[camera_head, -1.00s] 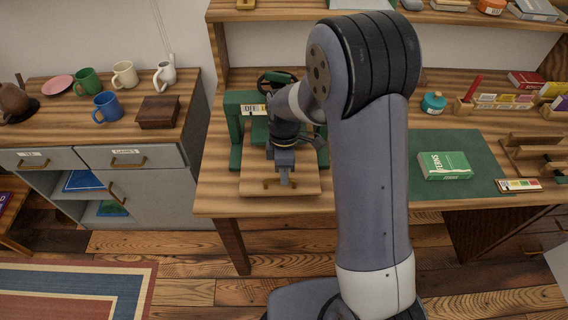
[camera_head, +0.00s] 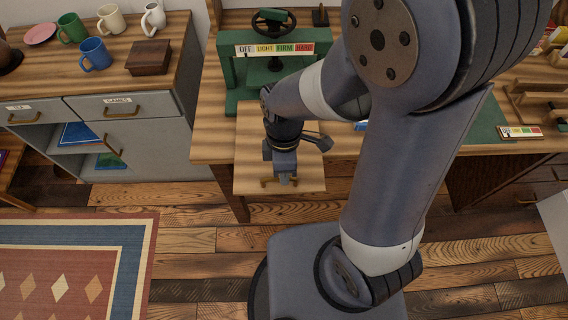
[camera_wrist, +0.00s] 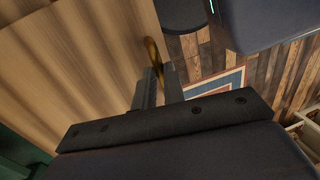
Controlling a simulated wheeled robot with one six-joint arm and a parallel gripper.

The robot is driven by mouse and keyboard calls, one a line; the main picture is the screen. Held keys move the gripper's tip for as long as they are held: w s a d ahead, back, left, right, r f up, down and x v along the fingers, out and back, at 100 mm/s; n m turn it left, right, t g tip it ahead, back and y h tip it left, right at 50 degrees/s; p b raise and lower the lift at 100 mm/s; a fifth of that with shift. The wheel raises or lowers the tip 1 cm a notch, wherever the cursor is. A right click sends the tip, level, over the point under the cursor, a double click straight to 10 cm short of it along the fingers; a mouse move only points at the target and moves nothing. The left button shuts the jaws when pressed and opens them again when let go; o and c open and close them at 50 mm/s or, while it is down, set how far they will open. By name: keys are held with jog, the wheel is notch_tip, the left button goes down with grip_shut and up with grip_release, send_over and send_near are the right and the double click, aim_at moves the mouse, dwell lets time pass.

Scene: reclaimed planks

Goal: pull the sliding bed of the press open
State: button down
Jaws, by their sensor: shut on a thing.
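The green press (camera_head: 231,72) stands at the back left of the workbench, with a black handwheel on top and a label strip reading OFF, LIGHT, FIRM, HARD. Its wooden sliding bed (camera_head: 250,150) sticks out past the bench's front edge. The bed has a brass handle (camera_head: 266,182) at its front, which also shows in the wrist view (camera_wrist: 152,50). My gripper (camera_head: 285,179) is at the front of the bed, shut on the handle. In the wrist view its fingers (camera_wrist: 160,82) meet the handle, and the bed's wood fills the left. My arm hides part of the bed and press.
A grey cabinet (camera_head: 160,126) with mugs and a brown box (camera_head: 149,57) on top stands left of the bench. The wooden floor in front of the bed is clear, with a rug (camera_head: 130,250) at the left.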

jog(key=c, duration=1.5)
grip_release()
jog(key=r, duration=0.3)
jog(key=w+r, duration=0.1)
jog(key=r, duration=0.3)
jog(key=w+r+p, duration=0.1)
jog(key=r, duration=0.2)
jog(key=shift+d+r, duration=0.1)
jog(key=shift+r, duration=0.25)
jog(key=shift+f, duration=0.1)
jog(key=f, duration=0.3)
jog(key=s+f, duration=0.1)
jog(key=f, duration=0.3)
jog(key=s+f+b, duration=0.1)
jog(key=f, duration=0.2)
jog(key=shift+f, duration=0.35)
jog(key=shift+w+r, duration=0.1)
jog(key=shift+w, duration=0.4)
